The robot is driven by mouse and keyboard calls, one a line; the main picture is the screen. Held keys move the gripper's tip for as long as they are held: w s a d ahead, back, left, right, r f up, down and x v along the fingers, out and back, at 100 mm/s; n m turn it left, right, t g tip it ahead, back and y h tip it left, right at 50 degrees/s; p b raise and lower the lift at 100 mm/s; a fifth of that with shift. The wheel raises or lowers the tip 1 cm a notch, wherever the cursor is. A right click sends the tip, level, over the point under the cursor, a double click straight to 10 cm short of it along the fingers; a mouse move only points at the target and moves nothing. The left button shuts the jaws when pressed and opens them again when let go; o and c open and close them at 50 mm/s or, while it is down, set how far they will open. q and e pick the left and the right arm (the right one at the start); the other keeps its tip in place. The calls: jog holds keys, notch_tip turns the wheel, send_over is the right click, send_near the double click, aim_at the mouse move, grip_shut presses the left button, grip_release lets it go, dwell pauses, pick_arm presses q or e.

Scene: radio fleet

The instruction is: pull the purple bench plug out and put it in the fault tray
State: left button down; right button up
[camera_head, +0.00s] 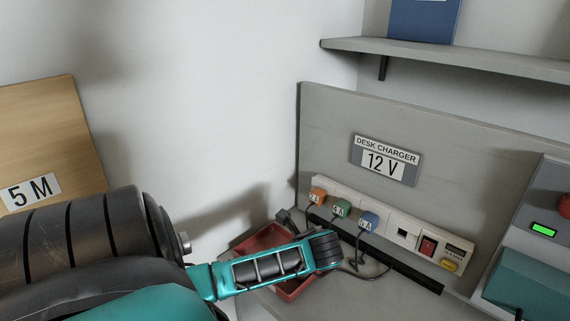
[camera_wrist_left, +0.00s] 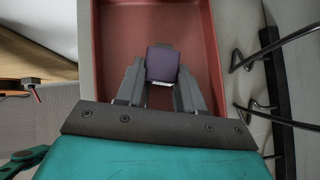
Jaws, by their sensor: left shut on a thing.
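The purple plug (camera_wrist_left: 162,64) sits between the two grey fingers of my left gripper (camera_head: 325,250) in the left wrist view, and the fingers are shut on it. In the head view the plug cannot be made out behind the gripper. The red fault tray (camera_head: 252,241) lies on the bench under the gripper, partly covered by it. In the left wrist view the tray's red wall (camera_wrist_left: 209,50) and floor show around and below the plug. Whether the plug touches the tray floor I cannot tell. My right gripper is not in view.
A white socket strip (camera_head: 390,232) carries an orange plug (camera_head: 318,195), a green plug (camera_head: 342,208) and a blue plug (camera_head: 368,221), with an empty socket (camera_head: 407,234) beside a red switch (camera_head: 428,246). Dark cables hang right of the tray. A shelf (camera_head: 450,58) overhangs the back.

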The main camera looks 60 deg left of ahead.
pick_arm(q)
jog(key=shift+f, duration=0.3)
jog(key=c, duration=0.6)
grip_release()
jog(key=shift+r, duration=0.1)
